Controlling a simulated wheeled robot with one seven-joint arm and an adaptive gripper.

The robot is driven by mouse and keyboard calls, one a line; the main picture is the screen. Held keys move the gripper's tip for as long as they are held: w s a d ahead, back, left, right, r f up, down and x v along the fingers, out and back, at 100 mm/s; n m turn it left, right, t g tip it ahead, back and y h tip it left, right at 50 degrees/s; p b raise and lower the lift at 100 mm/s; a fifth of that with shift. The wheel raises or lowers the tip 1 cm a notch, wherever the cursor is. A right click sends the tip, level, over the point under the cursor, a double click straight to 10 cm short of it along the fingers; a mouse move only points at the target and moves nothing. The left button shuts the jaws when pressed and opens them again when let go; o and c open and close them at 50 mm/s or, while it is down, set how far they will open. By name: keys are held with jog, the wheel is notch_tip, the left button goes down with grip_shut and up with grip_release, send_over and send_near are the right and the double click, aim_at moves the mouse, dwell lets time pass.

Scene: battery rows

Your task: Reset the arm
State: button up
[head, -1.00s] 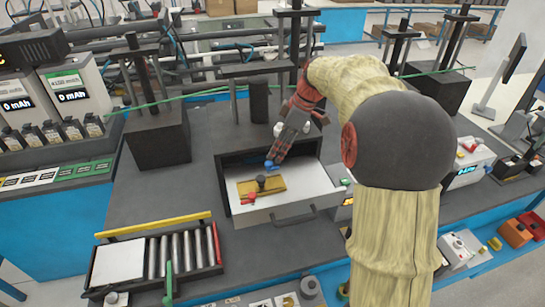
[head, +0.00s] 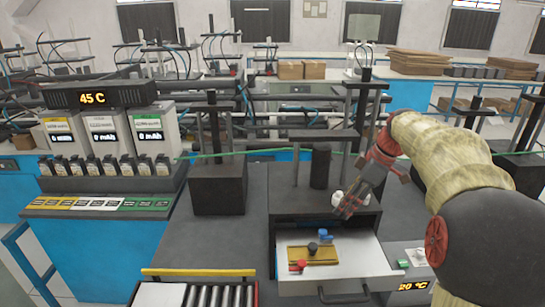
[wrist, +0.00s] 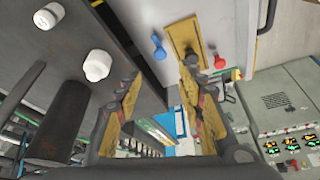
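My gripper (head: 347,208) is in the head view, at the end of my cloth-covered arm. It is above the right part of the dark box and the back edge of an open drawer (head: 345,258). In the wrist view my gripper (wrist: 158,82) has its two fingers spread, with nothing between them. The brass plate (head: 312,256) in the drawer lies below and apart from the gripper. A blue knob (head: 325,235), a dark knob (head: 312,247) and a red knob (head: 299,266) sit at it.
White caps (head: 337,198) stand on the dark box (head: 300,200) beside the gripper. Dark posts (head: 320,167) rise behind. Battery chargers (head: 103,133) stand at the left. A roller tray (head: 210,294) is at the front. Grey bench top is clear left of the drawer.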

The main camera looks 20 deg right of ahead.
notch_tip(320, 180, down, 5)
jog(key=s+d+m+h, duration=0.1)
jog(key=s+m, duration=0.2)
jog(key=m, duration=0.4)
jog(key=s+a+m, duration=0.2)
jog(key=s+a, duration=0.1)
jog(key=s, duration=0.1)
jog(key=s+a+f+m+h+b, duration=0.1)
jog(key=s+a+m, duration=0.1)
jog(key=s+a, duration=0.2)
jog(key=s+a+f+m+h, duration=0.1)
jog(key=s+a+m, duration=0.1)
jog(key=s+a, duration=0.1)
jog(key=shift+s+a+f, duration=0.1)
jog(key=shift+s+a, duration=0.3)
jog(key=s+a+n+t+b, duration=0.2)
jog(key=s+a, duration=0.8)
jog(key=a, duration=0.1)
jog(key=shift+a+n+t, duration=0.15)
jog(key=shift+n+t, duration=0.15)
jog(key=shift+t, duration=0.1)
